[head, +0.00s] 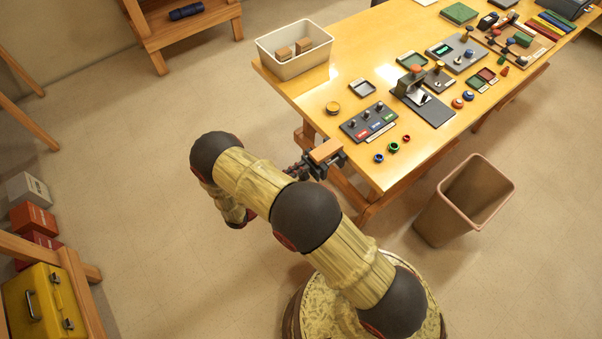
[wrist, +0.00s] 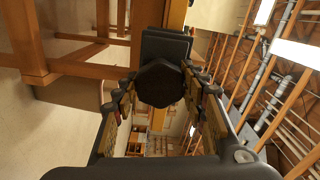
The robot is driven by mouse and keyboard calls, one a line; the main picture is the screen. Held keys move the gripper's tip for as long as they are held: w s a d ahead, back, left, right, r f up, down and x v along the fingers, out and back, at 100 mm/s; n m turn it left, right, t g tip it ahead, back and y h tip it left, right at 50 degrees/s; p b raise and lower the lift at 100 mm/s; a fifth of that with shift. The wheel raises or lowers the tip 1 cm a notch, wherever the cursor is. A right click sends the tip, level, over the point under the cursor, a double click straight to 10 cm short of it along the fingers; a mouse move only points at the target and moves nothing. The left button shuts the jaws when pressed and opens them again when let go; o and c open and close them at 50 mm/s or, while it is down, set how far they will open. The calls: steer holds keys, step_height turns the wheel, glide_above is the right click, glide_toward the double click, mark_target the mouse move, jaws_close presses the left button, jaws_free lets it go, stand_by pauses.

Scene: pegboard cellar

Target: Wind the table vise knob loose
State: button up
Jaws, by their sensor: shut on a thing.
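In the head view, my gripper (head: 297,171) is small and partly hidden by my arm, just left of the vise. The knob is not clear in that view.
The table (head: 345,72) holds a cream bin (head: 276,56), a switch panel (head: 357,127) and several small parts. A brown wastebasket (head: 450,215) stands on the floor by the table. A yellow case (head: 45,300) is at the lower left. The floor left of my arm is clear.

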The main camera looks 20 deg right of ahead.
steer(key=shift+n, duration=1.8)
steer(key=o, duration=1.1)
steer(key=shift+o, duration=0.4)
steer(key=v, duration=1.2)
